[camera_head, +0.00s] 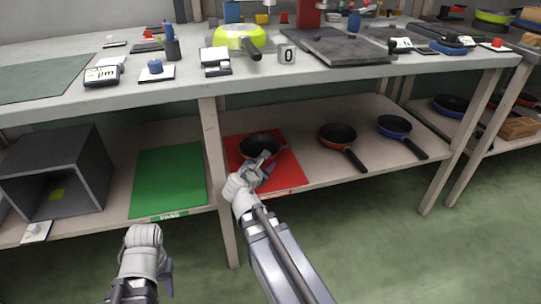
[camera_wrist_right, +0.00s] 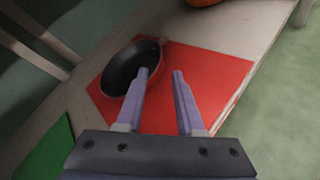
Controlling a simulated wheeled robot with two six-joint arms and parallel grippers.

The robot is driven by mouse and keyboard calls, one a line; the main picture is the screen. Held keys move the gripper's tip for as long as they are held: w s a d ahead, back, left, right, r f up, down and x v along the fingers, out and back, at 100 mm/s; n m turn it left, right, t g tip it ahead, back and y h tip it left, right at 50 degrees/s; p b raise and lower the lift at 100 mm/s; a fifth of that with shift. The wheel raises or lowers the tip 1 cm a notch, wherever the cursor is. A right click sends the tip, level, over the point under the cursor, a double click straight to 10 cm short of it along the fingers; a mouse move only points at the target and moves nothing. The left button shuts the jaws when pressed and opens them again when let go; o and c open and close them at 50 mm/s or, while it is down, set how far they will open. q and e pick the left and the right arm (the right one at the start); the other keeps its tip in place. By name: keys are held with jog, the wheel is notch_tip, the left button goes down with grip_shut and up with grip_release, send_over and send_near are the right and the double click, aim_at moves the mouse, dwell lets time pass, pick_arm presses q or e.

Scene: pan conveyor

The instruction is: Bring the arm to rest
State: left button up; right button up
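My right gripper (camera_head: 264,160) is over the red mat (camera_head: 287,178) on the lower shelf, beside a dark pan (camera_head: 258,143). In the right wrist view the fingers (camera_wrist_right: 160,74) are apart with nothing held between them. The pan (camera_wrist_right: 122,68) lies on the red mat (camera_wrist_right: 215,75), ahead and left of the fingers, partly covered by the left finger. Its handle is not clearly visible. My left gripper (camera_head: 168,278) hangs low at the bottom left, in front of the shelf and away from objects. Its fingers are mostly hidden.
A green mat (camera_head: 168,180) and a grey open box (camera_head: 60,170) are on the shelf to the left. Two pans, orange (camera_head: 338,134) and blue (camera_head: 394,125), sit to the right. The tabletop (camera_head: 190,84) overhangs the shelf; a table leg (camera_head: 221,190) stands near my right arm.

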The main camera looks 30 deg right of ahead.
jog(key=shift+s+a+r, duration=0.15)
jog(key=shift+s+a, duration=0.1)
jog(key=shift+a, duration=0.05)
dwell(0.4)
jog(key=a+m+p, duration=0.1)
jog(key=a, duration=0.1)
jog(key=s+a+m+g+y+p, duration=0.1)
jog(key=a+m+p, duration=0.1)
jog(key=s+a+m+g+y+p, duration=0.1)
jog(key=a+p, duration=0.1)
jog(key=shift+s+r+m, duration=0.1)
jog(key=shift+s+m, duration=0.05)
jog(key=shift+m, duration=0.15)
jog(key=s+a+r+m+g+y+p, duration=0.1)
jog(key=s+a+m+g+y+p, duration=0.4)
jog(key=s+a, duration=0.45)
jog(key=s+a+m+g+y+p, duration=0.2)
jog(key=s+a+m+p, duration=0.4)
jog(key=a, duration=0.7)
notch_tip(320, 180, up, 38)
jog(key=p, duration=3.6)
jog(key=shift+f+p, duration=0.25)
jog(key=shift+p, duration=0.15)
